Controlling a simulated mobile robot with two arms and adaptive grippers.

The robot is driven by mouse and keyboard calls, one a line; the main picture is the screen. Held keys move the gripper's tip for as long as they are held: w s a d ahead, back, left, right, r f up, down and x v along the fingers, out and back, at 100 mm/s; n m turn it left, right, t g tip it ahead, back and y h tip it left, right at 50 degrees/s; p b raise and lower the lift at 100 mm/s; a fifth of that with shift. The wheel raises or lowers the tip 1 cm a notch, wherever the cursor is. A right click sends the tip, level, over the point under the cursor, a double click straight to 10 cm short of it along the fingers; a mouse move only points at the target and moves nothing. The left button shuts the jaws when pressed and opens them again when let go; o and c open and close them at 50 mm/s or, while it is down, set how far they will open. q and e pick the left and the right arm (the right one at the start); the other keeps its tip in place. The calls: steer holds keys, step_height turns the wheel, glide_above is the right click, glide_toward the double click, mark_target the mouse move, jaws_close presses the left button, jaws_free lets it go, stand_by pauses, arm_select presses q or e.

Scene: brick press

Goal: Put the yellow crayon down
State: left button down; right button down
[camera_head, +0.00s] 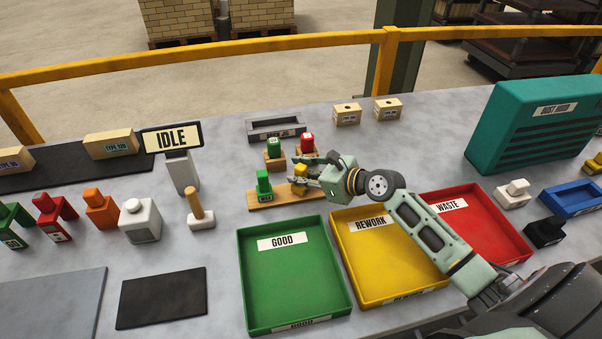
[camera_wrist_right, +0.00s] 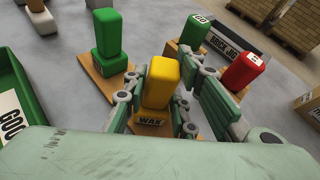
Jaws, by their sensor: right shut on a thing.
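The yellow crayon (camera_wrist_right: 163,82) is a blocky upright piece between the fingers of my right gripper (camera_wrist_right: 175,105) in the wrist view. The gripper is shut on it. In the head view the crayon (camera_head: 300,189) shows small between the fingers of the right gripper (camera_head: 302,175), over the right part of a wooden holder (camera_head: 262,201). I cannot tell whether the crayon's base touches the wood. A green crayon (camera_head: 264,183) stands on the holder's left part. My left gripper is not in view.
Behind stand a green piece (camera_head: 274,147) and a red piece (camera_head: 307,142) on small wooden blocks, near the grey brick jig (camera_head: 276,126). In front lie the green GOOD tray (camera_head: 293,281), yellow REWORK tray (camera_head: 384,272) and red WASTE tray (camera_head: 492,237).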

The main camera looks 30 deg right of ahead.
steer(key=c, duration=1.4)
jaws_free()
steer(key=shift+c, duration=0.2)
steer(key=shift+r, duration=0.1)
steer(key=shift+s+d, duration=0.2)
steer(key=shift+s, duration=0.15)
steer(key=v, duration=1.1)
steer(key=shift+r+b, duration=0.15)
steer(key=shift+b, duration=0.15)
